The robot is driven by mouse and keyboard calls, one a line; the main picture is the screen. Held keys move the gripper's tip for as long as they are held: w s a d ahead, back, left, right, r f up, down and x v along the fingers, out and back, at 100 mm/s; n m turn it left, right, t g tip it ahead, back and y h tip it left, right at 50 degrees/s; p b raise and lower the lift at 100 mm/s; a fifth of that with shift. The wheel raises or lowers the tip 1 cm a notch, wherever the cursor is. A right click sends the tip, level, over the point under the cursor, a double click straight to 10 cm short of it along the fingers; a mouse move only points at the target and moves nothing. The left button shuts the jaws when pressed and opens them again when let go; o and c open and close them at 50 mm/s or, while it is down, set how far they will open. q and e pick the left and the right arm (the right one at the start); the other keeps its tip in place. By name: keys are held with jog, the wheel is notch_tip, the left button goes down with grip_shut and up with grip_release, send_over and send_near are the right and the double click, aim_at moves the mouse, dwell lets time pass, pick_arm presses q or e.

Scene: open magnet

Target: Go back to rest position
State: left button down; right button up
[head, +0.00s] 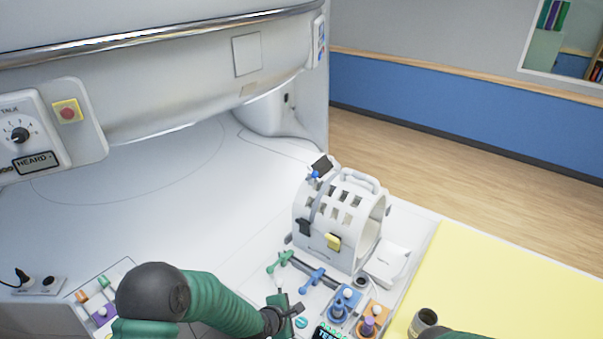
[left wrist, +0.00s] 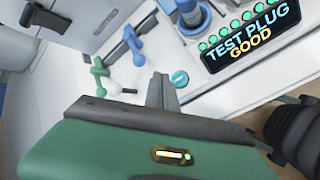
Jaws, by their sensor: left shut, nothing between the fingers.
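My left gripper (head: 294,309) is low in the head view, at the end of the green arm that comes in from the left. It is shut and empty, over the white panel near the green and blue handles. In the left wrist view its closed fingers (left wrist: 163,91) point at the panel beside a round teal button (left wrist: 180,78). Part of my right arm shows at the bottom right of the head view. My right gripper cannot be made out.
A white coil housing (head: 340,225) stands on the panel. A green handle (head: 279,262), a blue handle (head: 312,279) and blue and orange connector blocks (head: 374,316) are close to my left gripper. A display (left wrist: 250,37) reads "TEST PLUG GOOD". A yellow pad (head: 500,285) lies right.

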pick_arm(q)
jog(key=s+a+r+m+g+y+b, duration=0.2)
jog(key=s+a+r+m+b, duration=0.1)
jog(key=s+a+m, duration=0.5)
jog(key=s+a+r+m+g+y+b, duration=0.2)
jog(key=s+a+m, duration=0.7)
jog(key=s, duration=0.5)
jog(key=shift+s+a+r+m+g+b, duration=0.35)
jog(key=shift+r+m+b, duration=0.3)
jog(key=shift+m+b, duration=0.25)
